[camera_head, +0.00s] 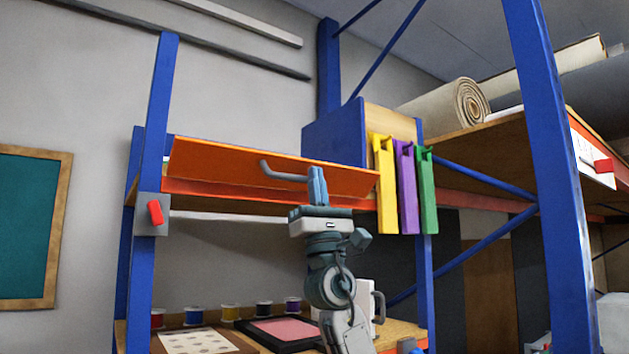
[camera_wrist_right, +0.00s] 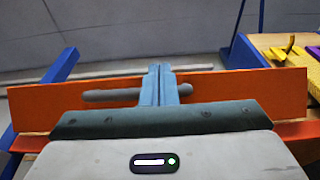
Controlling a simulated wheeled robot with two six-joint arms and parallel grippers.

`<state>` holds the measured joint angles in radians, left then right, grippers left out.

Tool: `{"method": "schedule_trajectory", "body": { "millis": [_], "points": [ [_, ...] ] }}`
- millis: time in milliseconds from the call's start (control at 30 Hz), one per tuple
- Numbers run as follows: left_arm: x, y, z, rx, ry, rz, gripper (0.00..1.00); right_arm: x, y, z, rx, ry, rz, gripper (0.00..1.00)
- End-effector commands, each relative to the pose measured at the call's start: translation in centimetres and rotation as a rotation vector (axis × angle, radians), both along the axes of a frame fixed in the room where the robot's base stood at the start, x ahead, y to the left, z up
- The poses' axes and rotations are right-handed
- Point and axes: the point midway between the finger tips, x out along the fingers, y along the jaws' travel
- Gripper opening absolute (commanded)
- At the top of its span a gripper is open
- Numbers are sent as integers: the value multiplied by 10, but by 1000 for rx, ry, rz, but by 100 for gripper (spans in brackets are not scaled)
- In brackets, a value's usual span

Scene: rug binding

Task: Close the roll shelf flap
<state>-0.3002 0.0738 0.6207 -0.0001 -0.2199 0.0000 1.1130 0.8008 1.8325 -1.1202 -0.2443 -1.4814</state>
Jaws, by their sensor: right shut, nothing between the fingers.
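The roll shelf flap is a long orange panel (camera_head: 220,161) with a grey bar handle (camera_head: 280,171) on its face. It runs along the front of the upper shelf and looks slanted; how far it stands open is hard to tell. It spans the right wrist view (camera_wrist_right: 240,100), with its handle (camera_wrist_right: 108,95) in the middle. My right gripper (camera_head: 317,172) is shut and empty, fingers pointing up in front of the flap by the handle. The fingers (camera_wrist_right: 158,70) cover part of the handle; contact cannot be told. My left gripper is not in view.
Blue rack posts (camera_head: 156,110) flank the flap. Yellow, purple and green hanging pieces (camera_head: 408,190) are close to its right end. A rolled rug (camera_head: 460,100) lies on the right shelf. Several thread spools (camera_head: 230,312) stand on the lower shelf.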

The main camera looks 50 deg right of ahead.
Motion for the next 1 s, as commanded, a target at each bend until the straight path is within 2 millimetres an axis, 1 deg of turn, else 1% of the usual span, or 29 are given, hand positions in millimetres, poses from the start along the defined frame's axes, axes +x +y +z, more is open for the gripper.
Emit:
{"method": "schedule_trajectory", "body": {
  "millis": [33, 200, 300, 467, 700, 1000],
  "points": [
    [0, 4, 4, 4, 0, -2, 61, 0, -3, 3, 0, 6, -1, 0],
    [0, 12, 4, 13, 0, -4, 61, 0, -4, 1, 3, 10, 1, 0],
    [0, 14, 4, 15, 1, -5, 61, 0, -4, 1, 3, 10, 1, 0],
    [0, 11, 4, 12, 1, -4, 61, 0, -4, 1, 3, 10, 1, 0],
    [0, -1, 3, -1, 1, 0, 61, 0, -4, 1, 3, 10, 1, 0],
    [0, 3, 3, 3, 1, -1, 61, 0, -4, 1, 3, 10, 1, 0]
  ]
}}
